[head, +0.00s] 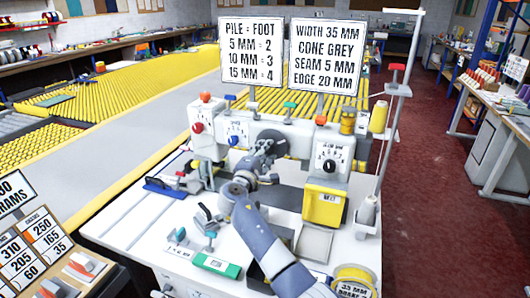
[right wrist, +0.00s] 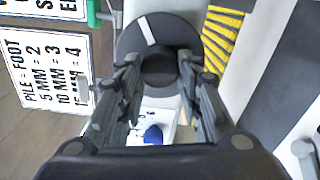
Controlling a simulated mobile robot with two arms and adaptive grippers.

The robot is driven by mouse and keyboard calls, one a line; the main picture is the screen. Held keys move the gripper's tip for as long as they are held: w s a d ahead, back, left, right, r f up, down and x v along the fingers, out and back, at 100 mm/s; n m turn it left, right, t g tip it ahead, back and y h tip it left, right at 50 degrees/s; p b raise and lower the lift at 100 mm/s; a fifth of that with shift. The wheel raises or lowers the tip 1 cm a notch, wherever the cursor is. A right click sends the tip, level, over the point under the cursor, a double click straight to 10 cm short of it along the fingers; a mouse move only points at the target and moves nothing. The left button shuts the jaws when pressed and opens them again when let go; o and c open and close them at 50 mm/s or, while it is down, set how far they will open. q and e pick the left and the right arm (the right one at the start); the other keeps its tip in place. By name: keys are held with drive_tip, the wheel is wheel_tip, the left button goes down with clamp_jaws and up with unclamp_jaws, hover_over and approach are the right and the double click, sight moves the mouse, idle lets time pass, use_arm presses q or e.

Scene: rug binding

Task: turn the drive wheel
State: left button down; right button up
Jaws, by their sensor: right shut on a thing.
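The drive wheel (head: 286,141) is a dark round disc on the front of the white binding machine, partly hidden by my right gripper (head: 266,152) in the head view. In the right wrist view the drive wheel (right wrist: 133,38) shows a white mark near its upper left edge and a dark round hub (right wrist: 160,63) in its middle. My right gripper (right wrist: 160,76) is shut on this hub, with a finger on each side. My left gripper is not in view.
The machine has a dial with a blue knob (head: 233,141), a red knob (head: 198,127) and a yellow box (head: 323,205). Two signs (head: 251,51) stand above it. A green-and-white block (head: 216,265) and small tools lie on the white table. A thread stand (head: 389,120) rises at right.

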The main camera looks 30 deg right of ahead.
drive_tip(key=shift+r, duration=0.35)
drive_tip(key=o, duration=1)
drive_tip(key=shift+d, duration=0.1)
drive_tip(key=shift+o, duration=0.3)
drive_tip(key=shift+w+f, duration=0.1)
drive_tip(key=shift+f, duration=0.2)
drive_tip(key=v, duration=1.2)
